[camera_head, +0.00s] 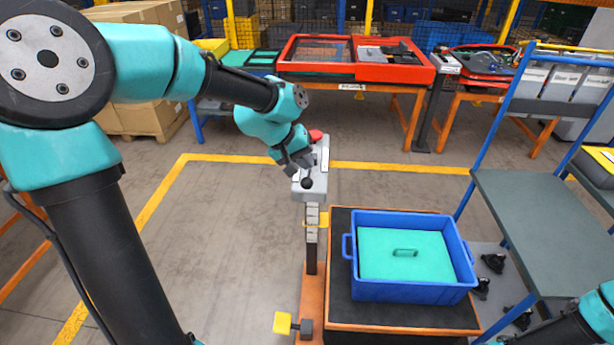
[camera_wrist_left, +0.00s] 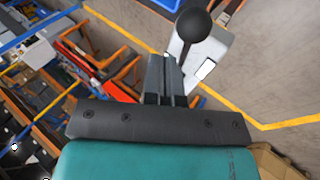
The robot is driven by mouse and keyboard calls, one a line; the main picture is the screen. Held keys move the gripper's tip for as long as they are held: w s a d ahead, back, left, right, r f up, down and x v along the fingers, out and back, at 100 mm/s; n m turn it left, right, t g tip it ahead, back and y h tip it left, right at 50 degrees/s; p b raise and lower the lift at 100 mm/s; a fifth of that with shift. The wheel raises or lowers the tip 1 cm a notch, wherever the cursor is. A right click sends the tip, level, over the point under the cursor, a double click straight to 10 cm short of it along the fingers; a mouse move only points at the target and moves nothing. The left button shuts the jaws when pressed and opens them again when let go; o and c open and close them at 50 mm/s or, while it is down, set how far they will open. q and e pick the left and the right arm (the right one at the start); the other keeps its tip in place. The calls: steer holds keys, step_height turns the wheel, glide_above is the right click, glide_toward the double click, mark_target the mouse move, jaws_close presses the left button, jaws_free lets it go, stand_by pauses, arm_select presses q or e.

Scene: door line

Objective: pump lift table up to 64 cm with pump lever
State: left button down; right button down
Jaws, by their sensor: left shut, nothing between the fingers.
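The lift table (camera_head: 343,222) has a dark top and an orange base, and stands right of the lower middle in the head view. A grey-headed post (camera_head: 312,192) with a scale down its front rises at its left. A lever with a black ball knob (camera_head: 307,183) is at the head of this post; the knob also shows in the left wrist view (camera_wrist_left: 194,24). My left gripper (camera_head: 299,162) is shut and empty, close beside the post head and just behind the knob. I cannot tell whether it touches the lever. My right gripper is not in view.
A blue tote (camera_head: 410,290) with a teal lid sits on the lift table. A yellow pedal (camera_head: 282,323) sticks out at the lower left of the base. A blue-framed cart (camera_head: 540,215) stands close on the right. Floor to the left is clear.

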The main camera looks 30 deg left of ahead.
mark_target(305, 187)
arm_select(q)
steer(key=shift+s+d+f, duration=0.15)
steer(key=shift+s+f, duration=0.2)
steer(key=shift+f, duration=0.75)
steer(key=shift+s+d+f, duration=0.2)
steer(key=shift+s+f, duration=0.2)
steer(key=shift+f, duration=0.75)
steer(key=shift+s+d+f, duration=0.15)
steer(key=shift+s+f, duration=0.2)
steer(key=shift+f, duration=0.75)
stand_by(4.7)
